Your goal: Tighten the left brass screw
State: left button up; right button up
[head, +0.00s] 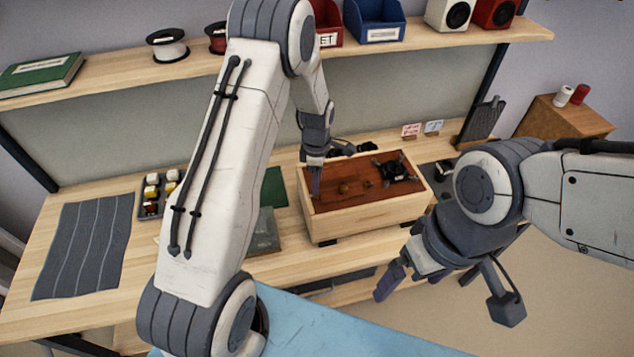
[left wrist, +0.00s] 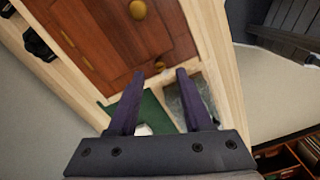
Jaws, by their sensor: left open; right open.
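A pale wooden box (head: 365,220) with a red-brown top panel (head: 330,198) stands on the workbench. In the left wrist view, a small brass screw (left wrist: 159,66) sits near the panel's edge, and a larger brass knob (left wrist: 138,9) lies farther up the panel. A brass knob also shows on the panel in the head view (head: 343,188). My left gripper (head: 328,170) is open over the box's left end. In its wrist view its fingertips (left wrist: 160,74) are apart, with the small screw between or just past them; contact cannot be told. My right gripper (head: 408,281) is open and empty, off the bench front.
A black device (head: 394,169) sits on the box's right part. A green mat (left wrist: 150,110) and a grey slab (head: 265,232) lie left of the box. A dark ribbed mat (head: 85,240) lies on the left bench. The shelf (head: 120,77) runs behind.

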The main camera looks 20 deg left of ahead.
pick_arm(q)
jog(key=shift+f+p, duration=0.35)
jog(key=shift+f, duration=1.1)
jog(key=shift+c, duration=0.3)
grip_shut()
